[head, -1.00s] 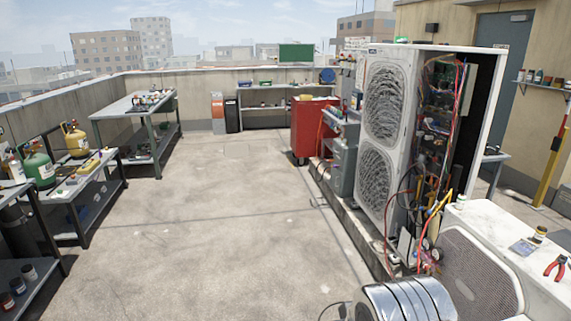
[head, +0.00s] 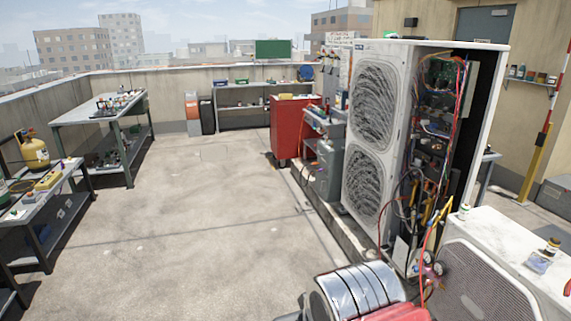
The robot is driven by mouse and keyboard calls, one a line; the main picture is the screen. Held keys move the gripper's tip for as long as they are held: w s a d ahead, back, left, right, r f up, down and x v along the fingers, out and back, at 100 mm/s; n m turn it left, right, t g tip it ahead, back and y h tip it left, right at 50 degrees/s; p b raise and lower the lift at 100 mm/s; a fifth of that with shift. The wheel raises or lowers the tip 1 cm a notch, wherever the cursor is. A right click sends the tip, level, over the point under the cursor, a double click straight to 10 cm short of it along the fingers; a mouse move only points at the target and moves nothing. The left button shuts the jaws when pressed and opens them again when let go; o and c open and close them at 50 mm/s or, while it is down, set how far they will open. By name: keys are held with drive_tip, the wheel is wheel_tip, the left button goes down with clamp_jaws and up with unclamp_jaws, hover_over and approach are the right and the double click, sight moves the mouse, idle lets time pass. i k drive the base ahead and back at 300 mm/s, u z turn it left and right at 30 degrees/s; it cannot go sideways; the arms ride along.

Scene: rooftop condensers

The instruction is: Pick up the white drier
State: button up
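I cannot make out a white drier for certain in the head view. A small pale item (head: 464,211) stands on the white top of the low condenser (head: 520,242) at the right; it is too small to identify. Small things on the benches at the left and back are also too small to tell apart. My gripper is not in view, so its state and what it may hold are hidden.
A tall open condenser (head: 375,130) with exposed wiring stands right of centre. A red cabinet (head: 292,130) is behind it. The concrete floor (head: 180,220) between is clear.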

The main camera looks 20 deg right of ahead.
sight(465, 209)
drive_tip(key=z, duration=0.1)
drive_tip(key=i, duration=2.1)
drive_tip(key=z, duration=0.6)
drive_tip(key=i, duration=0.6)
drive_tip(key=z, duration=0.85)
drive_tip(key=i, duration=0.5)
drive_tip(key=z, duration=0.7)
drive_tip(key=i, duration=0.6)
drive_tip(key=z, duration=0.35)
